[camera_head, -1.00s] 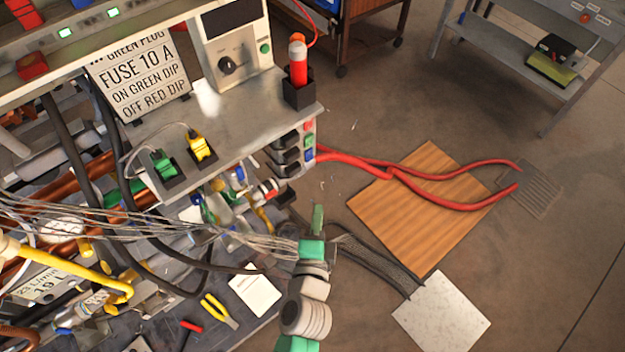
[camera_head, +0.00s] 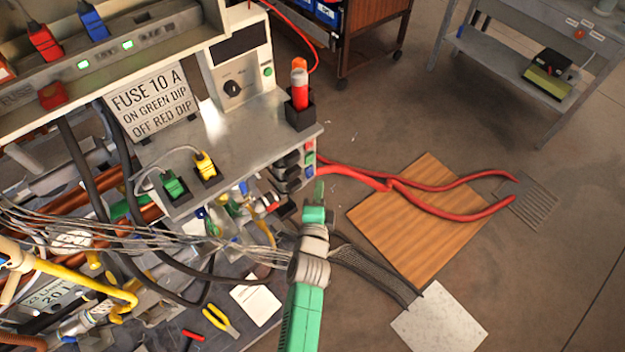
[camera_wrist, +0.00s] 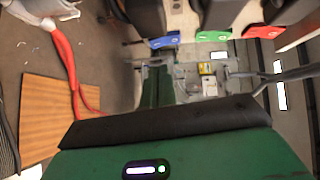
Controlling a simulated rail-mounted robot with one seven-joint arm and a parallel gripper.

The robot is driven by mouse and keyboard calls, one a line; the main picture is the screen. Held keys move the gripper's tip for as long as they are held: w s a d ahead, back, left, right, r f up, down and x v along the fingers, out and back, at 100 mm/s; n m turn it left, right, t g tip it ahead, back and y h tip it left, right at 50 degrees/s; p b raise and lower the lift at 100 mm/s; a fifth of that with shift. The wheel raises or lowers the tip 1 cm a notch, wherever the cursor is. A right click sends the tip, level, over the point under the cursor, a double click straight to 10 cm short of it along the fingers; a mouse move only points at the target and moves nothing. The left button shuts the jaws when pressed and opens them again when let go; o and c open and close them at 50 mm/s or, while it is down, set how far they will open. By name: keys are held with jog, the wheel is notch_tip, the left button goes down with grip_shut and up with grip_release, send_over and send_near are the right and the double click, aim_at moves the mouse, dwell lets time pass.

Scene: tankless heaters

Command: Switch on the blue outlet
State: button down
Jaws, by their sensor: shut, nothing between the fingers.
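A row of black sockets or plugs (camera_head: 287,172) sits on the right end of the grey bench, with small red, green and blue tabs stacked beside them. The blue tab (camera_head: 309,172) is lowest. In the wrist view, the blue tab (camera_wrist: 164,41) is left, the green tab (camera_wrist: 214,36) middle, and the red tab (camera_wrist: 263,32) right, each under a black body. My gripper (camera_head: 319,190) is shut and empty, with its tip just below and right of the blue tab. In the wrist view its green fingers (camera_wrist: 155,88) point toward the blue tab. Contact cannot be told.
Thick red cables (camera_head: 440,190) leave the panel's side over a wooden board (camera_head: 400,220) on the floor. A black holder with a red-orange tool (camera_head: 300,90) stands above on the bench corner.

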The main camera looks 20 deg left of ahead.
jog(key=shift+w+a+f, duration=0.1)
jog(key=shift+w+a, duration=0.1)
jog(key=shift+a, duration=0.4)
jog(key=shift+w+a+f, duration=0.1)
jog(key=shift+w+a, duration=0.1)
jog(key=shift+a, duration=0.35)
jog(key=shift+f, duration=0.1)
jog(key=shift+w+a+f+b, duration=0.1)
jog(key=shift+f+b, duration=0.3)
jog(key=shift+b, duration=0.45)
jog(key=shift+r, duration=0.4)
jog(key=shift+f, duration=0.2)
jog(key=s+d+f+b, duration=0.1)
jog(key=s+d+b, duration=0.5)
jog(key=s, duration=0.5)
jog(key=shift+s+d, duration=0.15)
jog(key=shift+s, duration=0.1)
